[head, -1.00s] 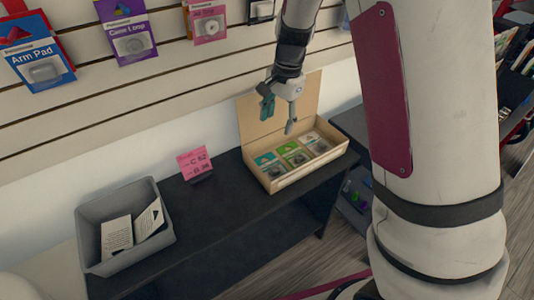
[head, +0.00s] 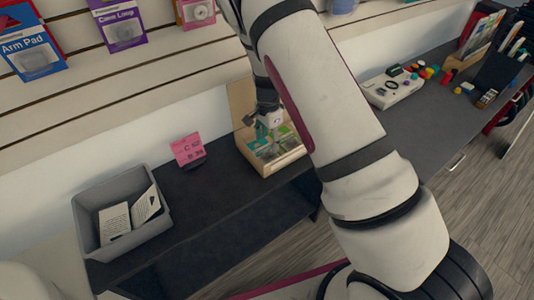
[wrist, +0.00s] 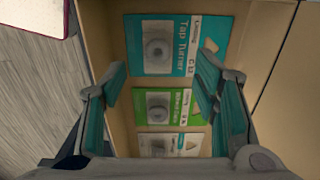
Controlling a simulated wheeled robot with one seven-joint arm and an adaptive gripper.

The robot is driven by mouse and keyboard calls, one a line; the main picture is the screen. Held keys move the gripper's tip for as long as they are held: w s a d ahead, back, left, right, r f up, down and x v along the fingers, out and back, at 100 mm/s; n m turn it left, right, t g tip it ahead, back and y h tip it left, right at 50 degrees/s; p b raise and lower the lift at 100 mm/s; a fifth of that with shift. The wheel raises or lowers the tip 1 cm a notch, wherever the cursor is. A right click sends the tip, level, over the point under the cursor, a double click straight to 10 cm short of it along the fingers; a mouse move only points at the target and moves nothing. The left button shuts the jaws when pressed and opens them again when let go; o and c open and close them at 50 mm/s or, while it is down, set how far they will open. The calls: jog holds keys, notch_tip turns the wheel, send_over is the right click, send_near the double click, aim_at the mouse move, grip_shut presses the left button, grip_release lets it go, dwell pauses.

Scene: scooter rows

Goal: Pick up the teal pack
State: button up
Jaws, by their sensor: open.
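The teal pack (wrist: 187,60), with a clear window over a round grey part and the words "Tap Turner", lies in an open cardboard box (wrist: 118,20). It is at the top of the wrist view. A green pack (wrist: 185,98) and a whitish pack (wrist: 192,140) lie in a row below it. My gripper (wrist: 161,78) is open, with its teal-padded fingers on either side of the row and nothing between them. In the head view my gripper (head: 269,131) is over the box (head: 284,164) and partly hides the packs. The exact height gap cannot be told.
The box stands on a dark bench (head: 205,205). A pink sign (head: 187,150) and a grey bin (head: 82,207) with white cards are to its left. Packs hang on the slatted wall (head: 130,80). A second counter (head: 420,120) with small items is at right.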

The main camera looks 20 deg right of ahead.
aim_at(268, 151)
jog(key=shift+s+f+p, duration=0.15)
jog(key=shift+f+p, duration=0.3)
jog(key=shift+f, duration=2.3)
jog(key=c, duration=1.2)
